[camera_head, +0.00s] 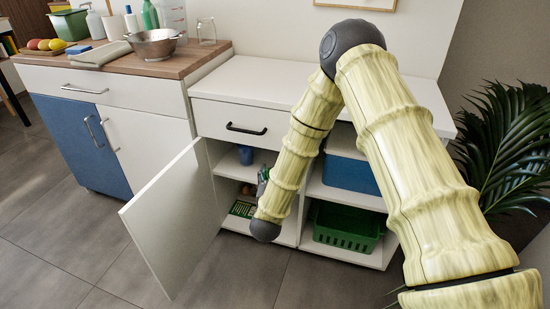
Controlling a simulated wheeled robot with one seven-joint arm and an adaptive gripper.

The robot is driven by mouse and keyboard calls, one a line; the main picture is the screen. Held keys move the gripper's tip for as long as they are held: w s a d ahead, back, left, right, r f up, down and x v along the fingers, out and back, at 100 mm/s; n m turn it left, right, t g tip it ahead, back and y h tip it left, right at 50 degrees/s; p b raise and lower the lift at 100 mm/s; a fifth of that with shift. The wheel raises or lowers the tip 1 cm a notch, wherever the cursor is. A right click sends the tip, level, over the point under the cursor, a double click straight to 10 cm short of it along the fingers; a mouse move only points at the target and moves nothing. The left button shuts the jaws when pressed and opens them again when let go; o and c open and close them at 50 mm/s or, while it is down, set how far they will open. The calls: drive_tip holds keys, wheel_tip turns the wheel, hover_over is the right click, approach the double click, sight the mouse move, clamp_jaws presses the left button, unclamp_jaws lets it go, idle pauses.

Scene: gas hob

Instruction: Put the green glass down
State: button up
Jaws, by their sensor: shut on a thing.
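My arm reaches from the lower right over the white cabinet and bends down in front of its open shelves. Its lower link ends in a dark grey joint (265,230) in front of the lower shelf. I see no green glass that I can make out. A small dark holder with green and other thin items (263,176) shows partly beside the arm, too small to tell clearly. A blue cup (246,155) stands on the upper shelf, left of the arm.
The white cabinet door (172,220) stands open to the left. A green basket (345,228) and a blue bin (350,176) fill the right shelves. A green flat item (243,209) lies on the lower left shelf. The white cabinet top (265,80) is clear. A plant (505,150) stands right.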

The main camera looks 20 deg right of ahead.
drive_tip(key=b+x, duration=0.1)
drive_tip(key=x, duration=0.4)
drive_tip(key=b+x, duration=0.1)
drive_tip(key=x, duration=0.4)
drive_tip(key=b+x, duration=0.1)
drive_tip(key=x, duration=0.4)
drive_tip(key=shift+w+d+f+b, duration=0.1)
drive_tip(key=shift+w+f+b, duration=0.1)
drive_tip(key=shift+f+b, duration=0.2)
drive_tip(key=shift+f, duration=0.15)
drive_tip(key=o, duration=1.2)
drive_tip(key=shift+s, duration=0.15)
drive_tip(key=p+v, duration=0.3)
drive_tip(key=v, duration=0.9)
